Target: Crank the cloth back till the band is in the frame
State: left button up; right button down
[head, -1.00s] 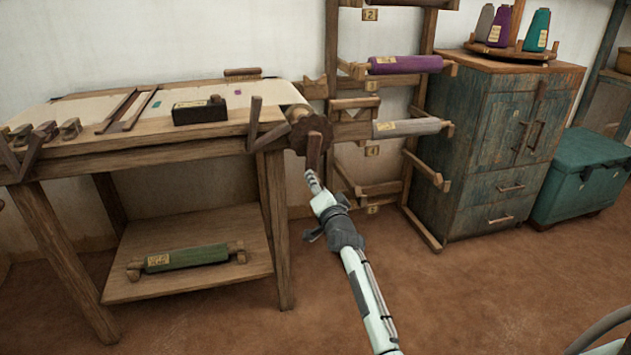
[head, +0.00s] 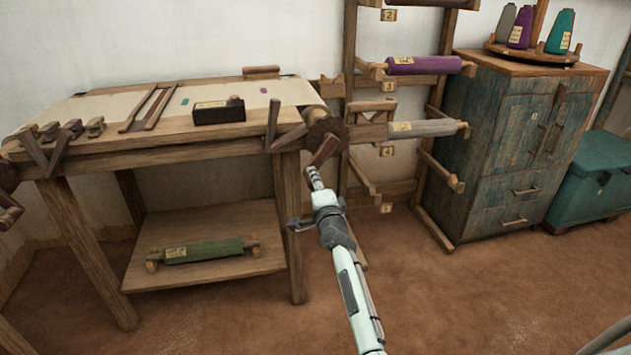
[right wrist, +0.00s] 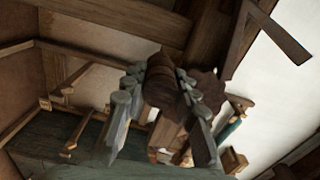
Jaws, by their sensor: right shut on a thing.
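The cream cloth (head: 95,108) lies along the loom's table top, with a small teal patch (head: 185,101) and a purple patch (head: 263,90) on it. Two slim wooden bars (head: 150,110) lie across it; the teal patch is just right of them. At the loom's right end is a dark toothed wheel (head: 325,132) with a wooden crank handle (head: 325,150), tilted down to the left. My right gripper (head: 314,178) is shut on this handle from below. In the right wrist view its fingers (right wrist: 165,105) are around the handle (right wrist: 160,85). My left gripper is not in view.
A black box (head: 219,111) stands on the table's front part. A green roll (head: 205,250) lies on the lower shelf. Right of the wheel stands a rack with a purple roll (head: 425,65) and a grey roll (head: 424,128), then a cabinet (head: 505,155). The floor in front is clear.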

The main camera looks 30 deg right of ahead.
jog(key=c, duration=1.2)
grip_release()
